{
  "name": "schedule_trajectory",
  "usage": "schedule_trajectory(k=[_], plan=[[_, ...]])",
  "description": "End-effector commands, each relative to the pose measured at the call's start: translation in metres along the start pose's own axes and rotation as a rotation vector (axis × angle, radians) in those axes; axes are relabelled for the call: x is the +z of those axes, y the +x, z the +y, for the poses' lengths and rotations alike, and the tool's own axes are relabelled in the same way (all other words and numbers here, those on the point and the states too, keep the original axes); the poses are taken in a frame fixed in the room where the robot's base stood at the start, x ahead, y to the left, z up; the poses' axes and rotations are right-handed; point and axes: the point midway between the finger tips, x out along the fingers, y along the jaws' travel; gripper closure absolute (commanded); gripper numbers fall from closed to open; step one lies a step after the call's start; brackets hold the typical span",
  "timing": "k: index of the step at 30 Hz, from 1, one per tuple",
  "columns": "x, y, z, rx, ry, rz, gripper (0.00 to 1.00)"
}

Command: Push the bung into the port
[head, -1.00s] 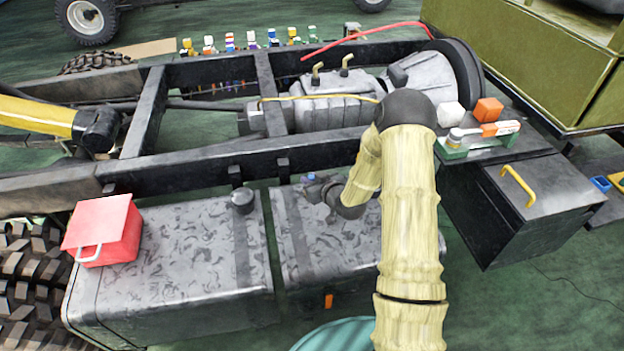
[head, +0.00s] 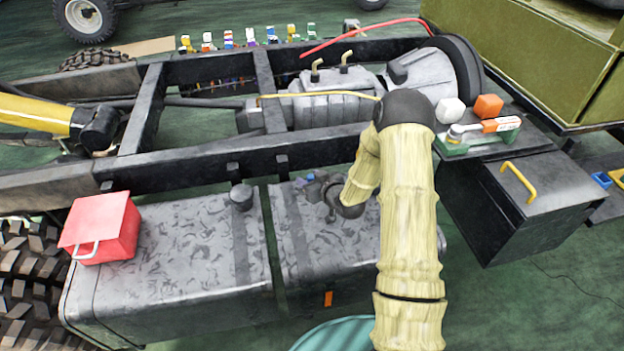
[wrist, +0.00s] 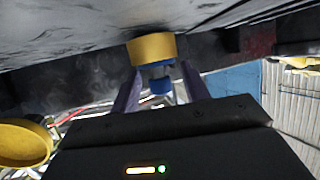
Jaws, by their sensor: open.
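In the wrist view, a short yellow cylinder (wrist: 152,48) meets the dark surface at the top. A small blue piece (wrist: 160,86) with a grey part above it shows just below the cylinder. These look like the port and the bung, but I cannot tell which is which or how deep one sits in the other. My gripper (wrist: 160,92) is open, its two purple fingers on either side of the blue piece; contact is unclear. In the head view my gripper (head: 308,182) is low over the right grey tank (head: 335,245), partly hidden by my wrist.
The black frame rail (head: 230,158) runs behind the tanks. A yellow round thing (wrist: 24,143) shows in the wrist view.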

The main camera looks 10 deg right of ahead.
Motion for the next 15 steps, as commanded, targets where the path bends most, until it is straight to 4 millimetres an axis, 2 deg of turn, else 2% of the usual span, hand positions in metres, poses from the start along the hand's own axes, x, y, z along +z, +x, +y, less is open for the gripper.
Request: schedule_trajectory(k=[4,8,15], plan=[[0.000,-0.004,0.000,0.000,0.000,0.000,0.54],[-0.001,-0.018,0.001,0.001,0.000,0.000,0.54],[-0.001,-0.063,0.001,0.002,0.001,-0.002,0.54]])
